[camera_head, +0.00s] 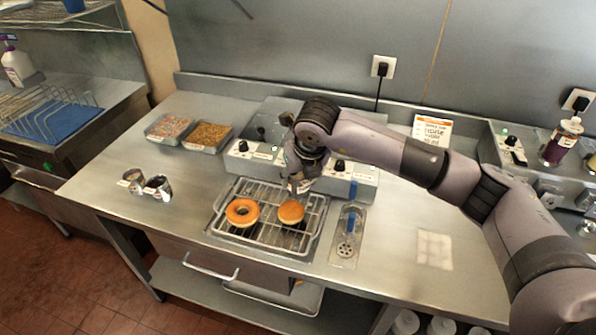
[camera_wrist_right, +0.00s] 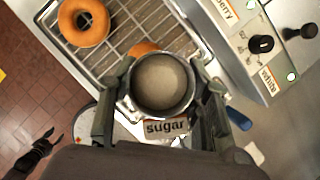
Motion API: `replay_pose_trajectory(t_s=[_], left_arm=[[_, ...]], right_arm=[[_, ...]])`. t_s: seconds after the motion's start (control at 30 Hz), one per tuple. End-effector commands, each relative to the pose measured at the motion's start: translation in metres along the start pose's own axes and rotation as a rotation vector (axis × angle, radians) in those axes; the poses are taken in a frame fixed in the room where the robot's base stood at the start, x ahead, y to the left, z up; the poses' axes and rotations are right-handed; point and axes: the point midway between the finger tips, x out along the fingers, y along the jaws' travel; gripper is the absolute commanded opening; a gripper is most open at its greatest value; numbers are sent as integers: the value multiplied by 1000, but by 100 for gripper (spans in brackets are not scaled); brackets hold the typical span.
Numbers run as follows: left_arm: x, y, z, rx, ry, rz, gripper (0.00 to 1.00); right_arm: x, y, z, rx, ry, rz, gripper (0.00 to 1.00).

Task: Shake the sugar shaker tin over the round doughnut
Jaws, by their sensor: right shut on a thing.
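My right gripper (camera_head: 299,178) is shut on the sugar shaker tin (camera_head: 301,186). In the right wrist view, the right gripper's fingers (camera_wrist_right: 163,92) clasp both sides of the tin (camera_wrist_right: 162,84); its pale round top faces that camera and its label reads "sugar". The round doughnut (camera_head: 291,212), without a hole, sits on the wire rack (camera_head: 264,242), just below the tin in the head view. In the wrist view the tin hides most of this doughnut (camera_wrist_right: 142,48). My left gripper (camera_wrist_right: 54,136) shows dark and small at the wrist view's lower left, its fingers apart and empty.
A ring doughnut (camera_head: 242,212) lies left of the round one. Two small tins (camera_head: 131,180) (camera_head: 158,188) and two topping trays (camera_head: 169,128) (camera_head: 207,136) stand left. A control unit with knobs (camera_head: 250,158) is behind the rack.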

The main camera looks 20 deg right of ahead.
Motion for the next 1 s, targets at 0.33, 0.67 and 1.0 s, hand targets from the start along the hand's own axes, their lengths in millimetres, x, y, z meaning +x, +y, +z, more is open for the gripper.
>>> replay_pose_trajectory(t_s=[0.33, 0.67, 1.0], left_arm=[[4, 0, 2, -3, -2, 0, 40], [4, 4, 4, -6, -4, 5, 40], [4, 2, 4, -3, -5, 2, 40]], right_arm=[[11, 0, -4, -1, -1, 0, 13], [14, 3, 0, 2, 1, -7, 13], [11, -4, -6, 1, 0, -4, 13]])
